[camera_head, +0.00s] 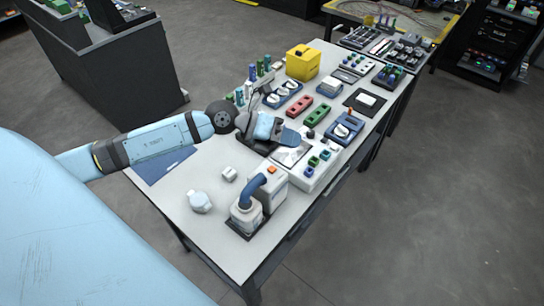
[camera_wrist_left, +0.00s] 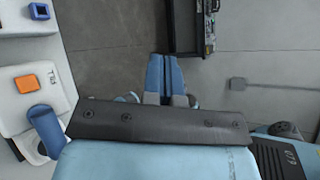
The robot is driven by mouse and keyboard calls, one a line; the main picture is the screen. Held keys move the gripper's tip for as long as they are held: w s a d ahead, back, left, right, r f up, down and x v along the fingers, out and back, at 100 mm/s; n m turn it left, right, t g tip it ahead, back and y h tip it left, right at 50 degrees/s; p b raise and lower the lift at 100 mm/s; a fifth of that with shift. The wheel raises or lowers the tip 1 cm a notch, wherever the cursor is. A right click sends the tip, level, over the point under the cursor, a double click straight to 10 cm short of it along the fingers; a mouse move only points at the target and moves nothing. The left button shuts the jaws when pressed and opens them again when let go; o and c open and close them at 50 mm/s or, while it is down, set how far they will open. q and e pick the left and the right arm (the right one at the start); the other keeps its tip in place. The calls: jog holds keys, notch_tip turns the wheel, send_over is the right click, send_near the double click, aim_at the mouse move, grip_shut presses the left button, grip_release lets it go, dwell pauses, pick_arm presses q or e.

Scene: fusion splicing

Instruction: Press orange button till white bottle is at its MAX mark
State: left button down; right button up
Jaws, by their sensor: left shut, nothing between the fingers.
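A white dispenser box (camera_head: 268,192) stands near the front corner of the table, with an orange button (camera_head: 271,170) on top. The button also shows at the left of the left wrist view (camera_wrist_left: 27,84). The white bottle (camera_head: 246,219) stands beside the box under its blue spout (camera_head: 254,187), on a dark base. The MAX mark and liquid level are too small to make out. My left gripper (camera_head: 291,137) is shut and empty, above the table beyond the button and apart from it. Its blue fingers are together in the left wrist view (camera_wrist_left: 165,60). My right gripper is out of view.
A white, round-topped item (camera_head: 200,202) and a small white block (camera_head: 229,174) stand left of the dispenser. A white unit with colored buttons (camera_head: 310,172) lies just right of it. A yellow box (camera_head: 303,62) and several trays fill the far table.

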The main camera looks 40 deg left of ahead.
aim_at(271, 167)
pick_arm(q)
jog(key=w+a+f+m+g+y, duration=0.1)
jog(key=a+f+y, duration=0.2)
jog(key=a, duration=0.3)
jog(key=shift+a+f+m+g+y, duration=0.15)
jog(key=shift+m+g+y, duration=0.15)
jog(key=shift+g+y, duration=0.15)
jog(key=shift+f, duration=0.15)
notch_tip(271, 167, down, 8)
jog(key=b, duration=0.5)
jog(key=shift+b, duration=0.3)
jog(key=shift+f, duration=0.25)
dwell(0.6)
dwell(0.4)
jog(key=shift+f+b, duration=0.35)
jog(key=shift+f, duration=0.05)
